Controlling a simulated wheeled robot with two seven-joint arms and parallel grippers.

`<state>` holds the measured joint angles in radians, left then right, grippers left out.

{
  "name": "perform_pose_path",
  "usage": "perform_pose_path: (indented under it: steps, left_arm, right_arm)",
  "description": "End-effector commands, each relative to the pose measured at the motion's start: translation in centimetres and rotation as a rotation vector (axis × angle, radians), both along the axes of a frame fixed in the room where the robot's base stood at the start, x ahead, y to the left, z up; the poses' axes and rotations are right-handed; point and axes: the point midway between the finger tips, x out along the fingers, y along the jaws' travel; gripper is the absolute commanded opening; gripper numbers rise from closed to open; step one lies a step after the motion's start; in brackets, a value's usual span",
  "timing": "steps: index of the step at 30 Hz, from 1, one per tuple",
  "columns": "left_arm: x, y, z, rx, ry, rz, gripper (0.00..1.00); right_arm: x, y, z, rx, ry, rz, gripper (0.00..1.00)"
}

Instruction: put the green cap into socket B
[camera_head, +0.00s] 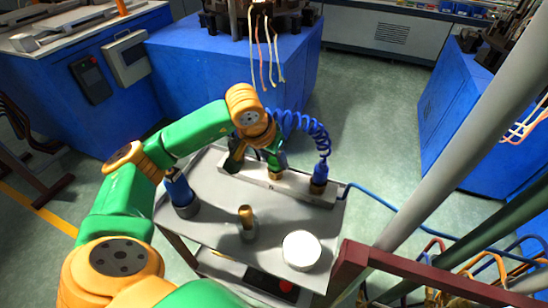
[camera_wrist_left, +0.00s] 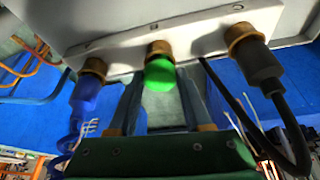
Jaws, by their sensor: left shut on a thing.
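My left gripper (camera_head: 277,160) is over the back of the cart, at the middle of a pale metal rail (camera_head: 300,190) with three brass sockets. In the left wrist view its two fingers (camera_wrist_left: 160,105) are on either side of the rounded green cap (camera_wrist_left: 160,74), and it is shut on the cap. The cap is at the brass middle socket (camera_wrist_left: 158,48), in line with it and seemingly touching; how deep it sits is hidden. A blue plug with a coiled hose (camera_wrist_left: 88,90) and a black plug with a cable (camera_wrist_left: 258,65) fill the outer sockets. Socket letters are too small to read.
On the grey cart top (camera_head: 215,235) stand a blue and grey cylinder (camera_head: 180,195), a brass-topped cylinder (camera_head: 247,222) and a white round piece (camera_head: 302,250). The blue coiled hose (camera_head: 305,125) runs close beside my gripper. Blue cabinets (camera_head: 190,75) stand behind.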

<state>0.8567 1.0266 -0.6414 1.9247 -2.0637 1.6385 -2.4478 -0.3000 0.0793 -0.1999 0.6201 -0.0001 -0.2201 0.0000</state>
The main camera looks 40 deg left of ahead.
Motion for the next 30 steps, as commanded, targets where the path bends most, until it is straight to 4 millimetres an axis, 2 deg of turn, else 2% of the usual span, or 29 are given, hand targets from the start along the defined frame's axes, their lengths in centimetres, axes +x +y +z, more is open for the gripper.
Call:
perform_pose_path:
  steps: [12, 13, 16, 17, 30]
  left_arm:
    - [0.00, 0.00, -0.70, 0.000, 0.000, 0.000, 0.00]
    - [0.01, 0.01, -0.69, 0.000, 0.000, 0.000, 0.52]
    - [0.00, 0.01, -0.62, 0.000, 0.000, 0.000, 0.79]
    - [0.00, 0.01, -0.62, 0.000, 0.000, 0.000, 0.85]
    - [0.00, 0.01, -0.62, 0.000, 0.000, 0.000, 0.85]
  right_arm:
    - [0.00, -0.03, -0.71, 0.000, 0.000, 0.000, 0.00]
    - [0.00, -0.03, -0.70, 0.000, 0.000, 0.000, 0.00]
    - [0.00, -0.04, -0.63, -0.001, 0.000, 0.000, 0.00]
    - [0.00, -0.04, -0.63, -0.001, 0.000, 0.000, 0.00]
    - [0.00, -0.06, -0.62, -0.001, 0.000, 0.000, 0.00]
